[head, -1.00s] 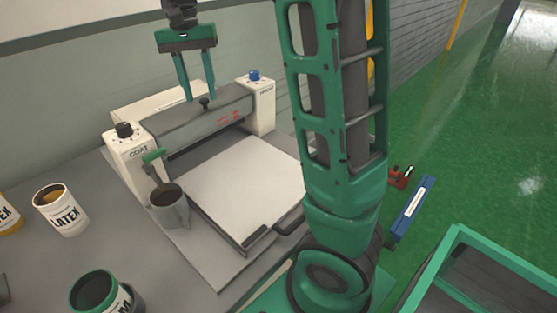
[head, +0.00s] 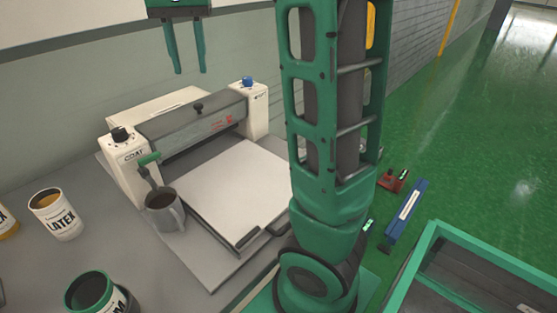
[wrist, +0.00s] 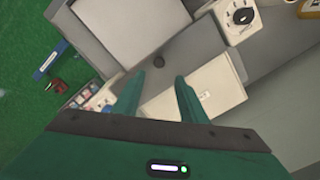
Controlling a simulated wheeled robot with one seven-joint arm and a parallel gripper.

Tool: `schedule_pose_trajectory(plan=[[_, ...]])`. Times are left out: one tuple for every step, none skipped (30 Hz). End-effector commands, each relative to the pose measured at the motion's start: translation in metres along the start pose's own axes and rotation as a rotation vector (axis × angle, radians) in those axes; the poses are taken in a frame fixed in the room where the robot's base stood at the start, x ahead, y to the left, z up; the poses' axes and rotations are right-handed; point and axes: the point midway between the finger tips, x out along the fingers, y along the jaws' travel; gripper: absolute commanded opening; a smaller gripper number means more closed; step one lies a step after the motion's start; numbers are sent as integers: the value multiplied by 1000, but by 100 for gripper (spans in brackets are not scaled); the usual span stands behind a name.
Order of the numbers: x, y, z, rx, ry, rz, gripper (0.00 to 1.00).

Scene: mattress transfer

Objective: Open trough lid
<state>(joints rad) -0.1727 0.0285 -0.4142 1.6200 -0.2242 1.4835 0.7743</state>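The grey trough lid (head: 180,125) lies shut across the top of the white coating machine (head: 125,170), between its two white end posts. A small black knob (head: 199,107) stands on top of the lid. In the wrist view the knob (wrist: 159,56) shows beyond my fingertips, against the grey lid. My gripper (head: 190,71) is open and empty, with its green fingers pointing down. It is well above the machine and apart from the knob. The open fingers (wrist: 161,77) also show in the wrist view. The trough inside is hidden by the lid.
Latex cans (head: 58,222) and a green-rimmed can (head: 90,292) stand on the left of the bench. A green-framed cart (head: 470,262) is at lower right. The wall is close behind.

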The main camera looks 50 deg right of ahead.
Motion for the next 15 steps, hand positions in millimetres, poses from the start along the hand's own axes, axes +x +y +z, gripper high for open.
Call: schedule_pose_trajectory(plan=[[-4,1,-1,2,1,0,38],[-6,1,-1,2,2,-1,38],[-9,1,-1,1,2,-1,38],[-11,1,-1,2,2,0,38],[-12,1,-1,2,2,0,38],[-15,2,0,1,3,1,38],[-11,6,3,-1,-2,-3,38],[-9,9,4,-3,-4,-7,38],[-6,13,7,-8,-7,-11,38],[-4,16,9,-9,-9,-13,38],[-1,19,11,-12,-11,-16,38],[2,23,13,-16,-12,-20,38],[5,26,15,-18,-15,-22,38],[7,29,17,-20,-16,-25,38],[11,34,20,-24,-19,-28,38]])
